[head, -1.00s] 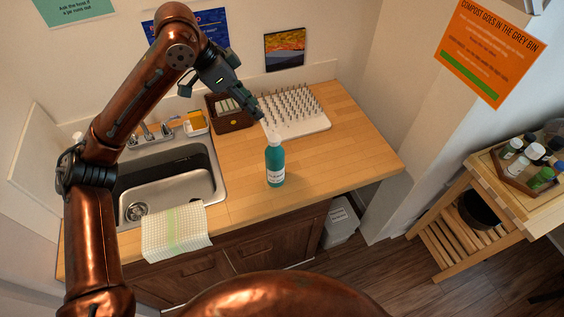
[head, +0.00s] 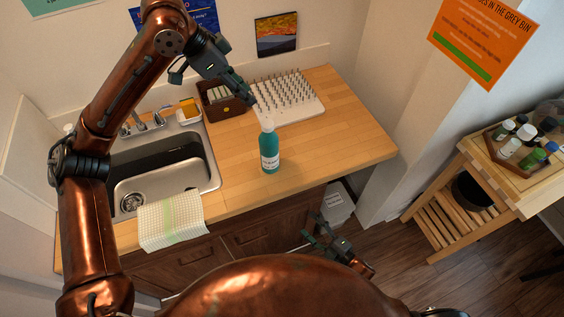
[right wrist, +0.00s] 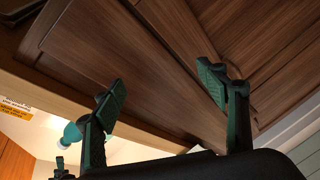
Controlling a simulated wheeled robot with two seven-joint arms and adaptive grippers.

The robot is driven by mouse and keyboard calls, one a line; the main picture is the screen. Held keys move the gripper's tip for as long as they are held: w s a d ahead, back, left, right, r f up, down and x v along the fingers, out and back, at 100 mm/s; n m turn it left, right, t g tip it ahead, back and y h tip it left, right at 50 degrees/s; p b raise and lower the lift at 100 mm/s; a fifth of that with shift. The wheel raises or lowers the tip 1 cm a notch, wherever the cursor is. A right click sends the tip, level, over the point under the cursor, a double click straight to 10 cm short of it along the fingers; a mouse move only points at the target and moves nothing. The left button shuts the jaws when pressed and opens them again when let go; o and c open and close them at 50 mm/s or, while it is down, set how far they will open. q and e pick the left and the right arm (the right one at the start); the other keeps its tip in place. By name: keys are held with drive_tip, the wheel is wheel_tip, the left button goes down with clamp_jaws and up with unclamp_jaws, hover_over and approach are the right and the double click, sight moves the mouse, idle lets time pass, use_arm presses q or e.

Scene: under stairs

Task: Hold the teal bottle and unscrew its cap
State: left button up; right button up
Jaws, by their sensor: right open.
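The teal bottle (head: 269,152), with a pale cap (head: 267,124) and white label, stands upright on the wooden counter near its front edge. Part of a teal bottle (right wrist: 72,135) shows at lower left in the right wrist view. My left gripper (head: 250,100) points down from behind, just above and left of the cap, apparently apart from it. Its jaw opening is unclear from this angle. My right gripper (head: 312,228) is low in front of the cabinet, right of and below the bottle. In the right wrist view its fingers (right wrist: 163,90) are spread, with nothing between them.
A white peg rack (head: 289,112) and a dark box (head: 222,112) stand behind the bottle. The sink (head: 205,178) and a checked towel (head: 172,221) are to the left. Dark cabinet doors (head: 265,236) lie below the counter. The counter right of the bottle is clear.

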sight(274, 153)
drive_tip(key=a+r+y, duration=0.3)
drive_tip(key=a+r, duration=0.4)
drive_tip(key=r, duration=0.3)
drive_tip(key=a+r+y, duration=0.3)
drive_tip(key=a+r, duration=0.4)
drive_tip(key=r, duration=0.4)
drive_tip(key=w+d+r+m+t+h, duration=0.1)
drive_tip(key=w+r+m+h, duration=0.1)
drive_tip(key=w+r+m, duration=0.1)
drive_tip(key=w+d+r+m+h, duration=0.1)
drive_tip(key=w+r+m+h, duration=0.1)
drive_tip(key=m, duration=0.4)
drive_tip(key=w+d+r+m+t+h, duration=0.1)
drive_tip(key=w+r+m+h, duration=0.2)
drive_tip(key=w+r+m, duration=0.1)
drive_tip(key=shift+w+r+m+t, duration=0.3)
drive_tip(key=shift+w+r, duration=0.1)
drive_tip(key=shift+r, duration=0.1)
drive_tip(key=shift+w+d+m+h, duration=0.15)
drive_tip(key=shift+d+m+h, duration=0.05)
drive_tip(key=shift+m+h, duration=0.1)
drive_tip(key=shift+w, duration=0.25)
drive_tip(key=x, duration=0.7)
drive_tip(key=shift+w+a, duration=0.1)
drive_tip(key=shift+c, duration=0.2)
clamp_jaws()
